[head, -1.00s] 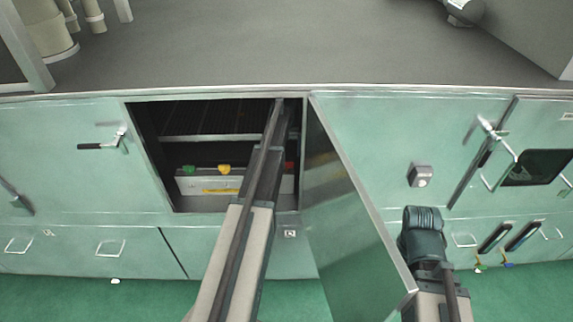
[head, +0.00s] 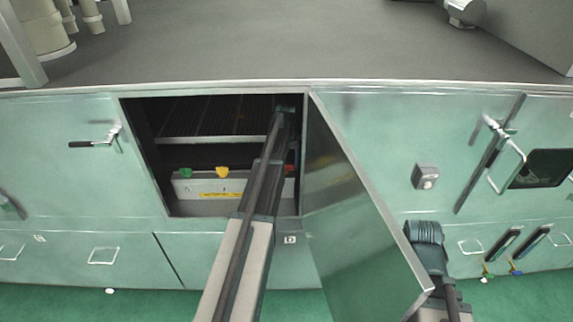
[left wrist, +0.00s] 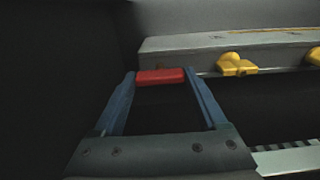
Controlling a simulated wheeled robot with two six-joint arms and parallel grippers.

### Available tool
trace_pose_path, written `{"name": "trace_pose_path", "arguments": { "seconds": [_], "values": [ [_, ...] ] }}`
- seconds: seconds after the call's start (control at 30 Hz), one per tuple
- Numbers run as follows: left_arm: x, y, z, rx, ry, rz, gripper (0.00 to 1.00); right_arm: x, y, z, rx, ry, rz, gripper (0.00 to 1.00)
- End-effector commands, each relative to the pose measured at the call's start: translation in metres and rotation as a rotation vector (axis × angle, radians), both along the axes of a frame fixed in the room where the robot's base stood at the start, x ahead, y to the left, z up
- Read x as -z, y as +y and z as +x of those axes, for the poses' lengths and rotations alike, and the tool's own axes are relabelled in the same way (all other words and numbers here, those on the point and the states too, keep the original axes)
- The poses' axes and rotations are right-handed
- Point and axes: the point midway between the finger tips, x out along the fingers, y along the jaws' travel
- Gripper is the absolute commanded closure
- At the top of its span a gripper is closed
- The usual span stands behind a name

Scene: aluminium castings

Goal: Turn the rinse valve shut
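A row of valve handles sits on a pale box in the open cabinet bay: a green one (head: 185,172), a yellow one (head: 222,172) and a red one (head: 290,169). My left arm reaches into the bay, and my left gripper (left wrist: 160,76) is at the red handle. In the left wrist view the red handle (left wrist: 160,77) fills the gap between the two blue fingertips, which appear closed on its ends. A yellow handle (left wrist: 237,65) is to its right. No readable label shows which valve is rinse. My right gripper is not visible.
An open cabinet door (head: 365,210) stands just right of the bay. A metal shelf edge (head: 210,139) crosses the bay above the valve box. A grey worktop (head: 300,45) lies above. The bay's dark side wall (left wrist: 60,80) is close left of my gripper.

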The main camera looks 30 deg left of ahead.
Motion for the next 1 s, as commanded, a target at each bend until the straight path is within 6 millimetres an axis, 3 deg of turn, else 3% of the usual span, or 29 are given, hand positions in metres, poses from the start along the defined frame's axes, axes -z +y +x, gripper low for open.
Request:
{"name": "trace_pose_path", "arguments": {
  "seconds": [0.03, 0.2, 0.23, 0.57, 1.0],
  "values": [
    [0.0000, 0.0000, 0.0000, 0.000, 0.000, 0.000, 0.49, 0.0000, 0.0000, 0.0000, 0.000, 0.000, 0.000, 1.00],
    [0.0001, -0.0001, -0.0001, 0.000, 0.000, 0.000, 0.79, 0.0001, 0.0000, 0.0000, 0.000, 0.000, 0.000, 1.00],
    [0.0001, -0.0001, -0.0001, 0.000, 0.000, 0.000, 0.81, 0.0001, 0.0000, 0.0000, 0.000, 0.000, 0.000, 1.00],
    [0.0001, -0.0001, -0.0001, 0.073, 0.000, 0.000, 0.81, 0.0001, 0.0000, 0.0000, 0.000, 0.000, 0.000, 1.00],
    [0.0001, -0.0001, -0.0002, 0.449, 0.000, 0.000, 0.81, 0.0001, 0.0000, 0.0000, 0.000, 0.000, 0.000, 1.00]
  ]
}}
